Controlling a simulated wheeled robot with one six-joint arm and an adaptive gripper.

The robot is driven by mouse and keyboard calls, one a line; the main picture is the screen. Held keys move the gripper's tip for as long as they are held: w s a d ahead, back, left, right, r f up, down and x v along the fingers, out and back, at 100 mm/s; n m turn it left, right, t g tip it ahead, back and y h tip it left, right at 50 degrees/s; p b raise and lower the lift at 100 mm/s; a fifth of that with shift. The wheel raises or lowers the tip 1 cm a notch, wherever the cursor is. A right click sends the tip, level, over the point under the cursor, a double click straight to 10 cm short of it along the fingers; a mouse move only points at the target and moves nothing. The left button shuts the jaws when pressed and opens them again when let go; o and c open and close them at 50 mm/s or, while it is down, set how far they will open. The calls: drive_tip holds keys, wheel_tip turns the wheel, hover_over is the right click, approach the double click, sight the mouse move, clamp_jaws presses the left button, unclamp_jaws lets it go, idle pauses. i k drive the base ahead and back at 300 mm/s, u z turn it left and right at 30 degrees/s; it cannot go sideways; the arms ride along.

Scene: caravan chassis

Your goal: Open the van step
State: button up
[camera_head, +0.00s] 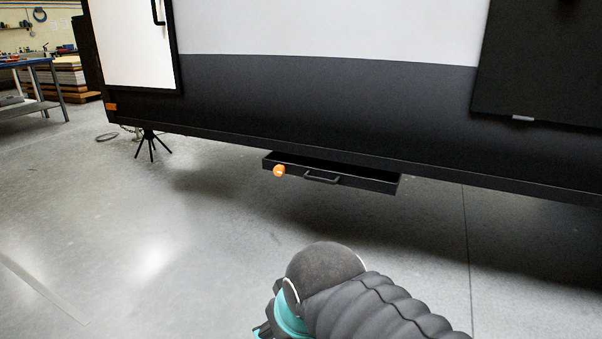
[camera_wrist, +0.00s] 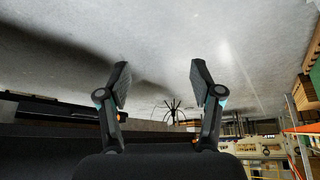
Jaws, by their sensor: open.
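The van step (camera_head: 375,183) is a dark, shallow, drawer-like tray under the lower edge of the caravan. Its inside shows a little from above. A dark bar handle (camera_head: 322,178) is on its front, and an orange round knob (camera_head: 279,171) is at its left end. My gripper (camera_wrist: 160,85) is open and empty in the wrist view, with two separate fingers over the floor. In the head view my arm is in front of and below the step, apart from it. My fingertips cannot be made out there. A dark edge at the left of the wrist view may be the step.
The caravan side (camera_head: 320,95) stands above the step, with a white door (camera_head: 130,45) at left and a dark panel (camera_head: 540,65) at right. A black support leg (camera_head: 151,143) stands left of the step. The concrete floor in front is clear. A workbench (camera_head: 35,80) is far left.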

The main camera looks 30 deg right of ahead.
sight(311, 168)
drive_tip(key=k, duration=1.3)
drive_tip(key=z, duration=0.65)
drive_tip(key=i, duration=1.35)
drive_tip(key=u, duration=0.65)
